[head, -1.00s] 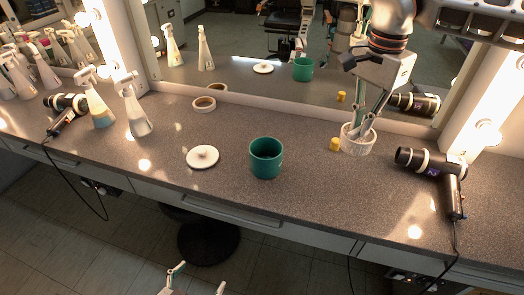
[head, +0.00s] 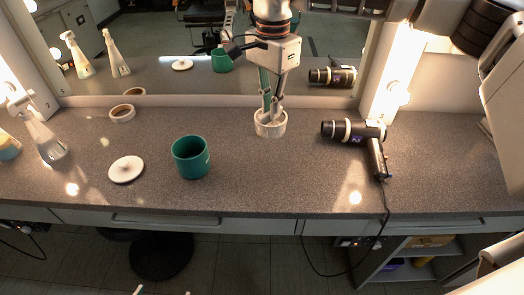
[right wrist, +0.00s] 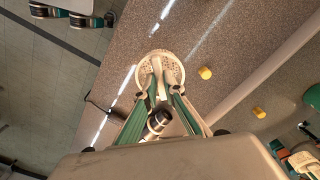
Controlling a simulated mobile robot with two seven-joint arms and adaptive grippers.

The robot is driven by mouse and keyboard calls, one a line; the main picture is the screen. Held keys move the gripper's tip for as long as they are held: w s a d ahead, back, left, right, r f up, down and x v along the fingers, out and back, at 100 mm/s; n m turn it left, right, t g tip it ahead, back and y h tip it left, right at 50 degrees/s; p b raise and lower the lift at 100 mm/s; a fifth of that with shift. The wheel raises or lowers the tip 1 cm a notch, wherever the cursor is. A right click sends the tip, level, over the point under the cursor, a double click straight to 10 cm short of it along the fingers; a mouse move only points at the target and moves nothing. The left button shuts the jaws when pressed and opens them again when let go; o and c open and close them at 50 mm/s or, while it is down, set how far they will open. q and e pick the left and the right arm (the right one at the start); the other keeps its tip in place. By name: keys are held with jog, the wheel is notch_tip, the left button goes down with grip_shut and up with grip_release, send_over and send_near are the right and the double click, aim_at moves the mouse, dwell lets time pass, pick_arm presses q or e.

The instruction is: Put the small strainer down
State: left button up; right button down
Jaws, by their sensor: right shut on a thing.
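The small strainer (head: 270,129) is a white perforated cup, upright, with its mouth up. My right gripper (head: 268,112) points down from above with its fingertips at the strainer's mouth, shut on it. In the right wrist view the strainer (right wrist: 159,56) sits at the ends of the teal-sided fingers, over the grey speckled counter (head: 250,180). I cannot tell whether its base touches the counter. Of my left gripper (head: 162,292), only two separated fingertips show at the bottom edge of the head view, with nothing seen between them.
A black hair dryer (head: 352,131) lies right of the strainer. A green cup (head: 191,157), a white disc (head: 126,169), a tape roll (head: 123,112) and a spray bottle (head: 43,136) are left. Mirror behind; clear counter in front.

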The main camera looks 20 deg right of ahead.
notch_tip(320, 180, down, 15)
jog(key=shift+f, duration=0.1)
dwell(0.4)
jog(key=shift+f, duration=0.15)
jog(key=c, duration=2.1)
grip_release()
jog(key=shift+c, duration=0.2)
notch_tip(320, 180, up, 12)
jog(key=shift+r, duration=0.15)
